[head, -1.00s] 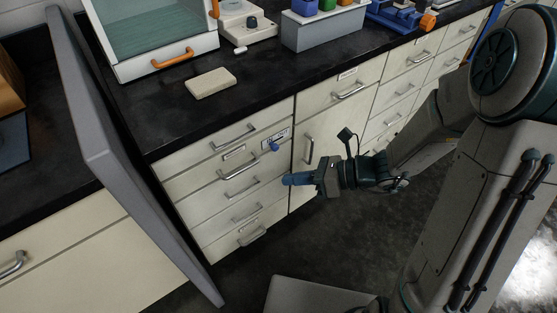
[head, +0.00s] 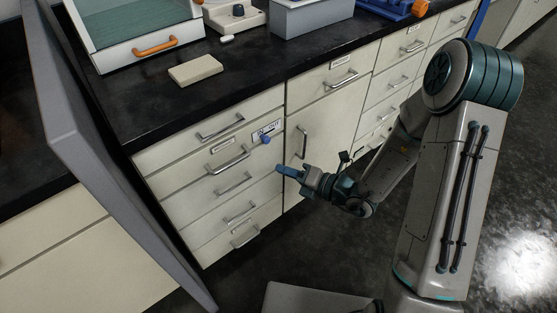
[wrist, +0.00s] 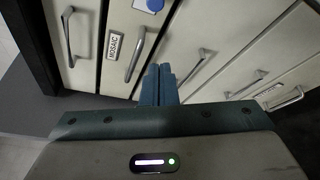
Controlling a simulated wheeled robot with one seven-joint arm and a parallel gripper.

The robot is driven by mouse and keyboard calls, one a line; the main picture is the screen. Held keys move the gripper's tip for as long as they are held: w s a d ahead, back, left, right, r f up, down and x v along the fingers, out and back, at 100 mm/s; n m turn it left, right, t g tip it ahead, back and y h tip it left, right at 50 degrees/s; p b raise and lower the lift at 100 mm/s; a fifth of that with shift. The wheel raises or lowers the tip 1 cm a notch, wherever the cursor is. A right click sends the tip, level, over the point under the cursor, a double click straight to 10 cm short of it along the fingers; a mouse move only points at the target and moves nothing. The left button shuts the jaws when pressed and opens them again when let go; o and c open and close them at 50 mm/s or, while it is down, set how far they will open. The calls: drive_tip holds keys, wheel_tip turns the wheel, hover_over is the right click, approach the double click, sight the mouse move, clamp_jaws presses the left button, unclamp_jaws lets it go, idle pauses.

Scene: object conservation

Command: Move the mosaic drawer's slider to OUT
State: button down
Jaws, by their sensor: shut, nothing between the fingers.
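The mosaic drawer (head: 195,165) is in the cream cabinet, second from the top. Its MOSAIC label (wrist: 114,45) and bar handle (wrist: 135,55) show in the wrist view. At the drawer's right end is a white slider plate (head: 270,128) marked IN on the left and OUT on the right. The slider's round blue knob (head: 265,139) is on this plate, seemingly nearer the IN side; it also shows at the top edge of the wrist view (wrist: 154,5). My gripper (head: 279,169) is shut and empty, its blue fingers below and slightly right of the knob, apart from it.
Other drawers with bar handles and a cupboard door with a vertical handle (head: 303,141) surround it. A grey upright panel (head: 92,130) stands at the left. The black countertop (head: 180,98) above holds a beige block (head: 196,69) and lab equipment. The floor to the right is open.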

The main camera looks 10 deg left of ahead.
sight(265, 139)
drive_tip(key=w+a, duration=0.1)
drive_tip(key=a, duration=0.1)
drive_tip(key=w+a+b, duration=0.1)
drive_tip(key=w+a, duration=0.1)
drive_tip(key=w+a+b, duration=0.1)
drive_tip(key=w+a, duration=0.1)
drive_tip(key=shift+w+a, duration=0.15)
drive_tip(key=shift+a, duration=0.2)
drive_tip(key=shift+w+d+r, duration=0.25)
drive_tip(key=shift+w, duration=0.05)
